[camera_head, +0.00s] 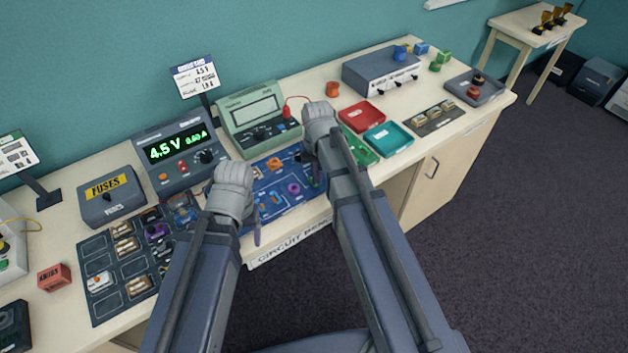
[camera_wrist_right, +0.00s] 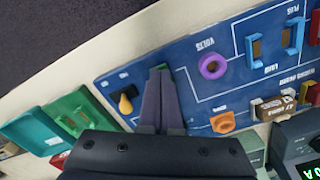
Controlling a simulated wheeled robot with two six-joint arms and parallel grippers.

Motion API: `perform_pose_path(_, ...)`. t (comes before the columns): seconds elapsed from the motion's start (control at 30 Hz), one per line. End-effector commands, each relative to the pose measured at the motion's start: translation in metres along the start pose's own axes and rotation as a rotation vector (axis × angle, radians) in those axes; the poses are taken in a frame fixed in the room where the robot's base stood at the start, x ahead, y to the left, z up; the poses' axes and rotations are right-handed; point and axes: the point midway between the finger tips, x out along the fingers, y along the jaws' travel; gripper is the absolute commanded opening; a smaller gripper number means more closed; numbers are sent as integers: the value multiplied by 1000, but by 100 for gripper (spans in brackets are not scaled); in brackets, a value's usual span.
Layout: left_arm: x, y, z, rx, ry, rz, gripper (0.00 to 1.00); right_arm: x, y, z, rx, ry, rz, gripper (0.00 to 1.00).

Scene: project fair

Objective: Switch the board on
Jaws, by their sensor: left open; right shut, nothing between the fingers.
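The blue circuit board (camera_head: 268,207) lies on the bench between my two arms; it also shows in the right wrist view (camera_wrist_right: 240,92). In the right wrist view a switch with a yellow-orange lever (camera_wrist_right: 126,103) sits in a dark slot near the board's left edge. My right gripper (camera_wrist_right: 158,74) is shut and empty, its fingertips over the board just right of the switch, apart from the lever in the picture. In the head view my right gripper (camera_head: 315,168) hides that end of the board. My left gripper (camera_head: 256,230) is open near the board's left front.
A power supply (camera_head: 178,150) reads 4.5 V. A green meter (camera_head: 257,112) stands behind the board. Red (camera_head: 362,116) and teal (camera_head: 389,139) trays lie to the right. A dark parts mat (camera_head: 98,268) lies left. The board carries a purple ring (camera_wrist_right: 212,67) and other coloured parts.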

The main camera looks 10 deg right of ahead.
Motion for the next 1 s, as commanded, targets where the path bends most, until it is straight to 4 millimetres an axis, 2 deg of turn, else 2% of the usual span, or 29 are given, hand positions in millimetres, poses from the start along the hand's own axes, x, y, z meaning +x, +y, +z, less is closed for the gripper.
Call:
perform_pose_path(0.27,-2,0,0,0,0,0,76,-2,0,0,0,1,0,0)
perform_pose_path(1.0,-58,-6,3,1,0,0,76,-58,0,0,0,0,0,0)
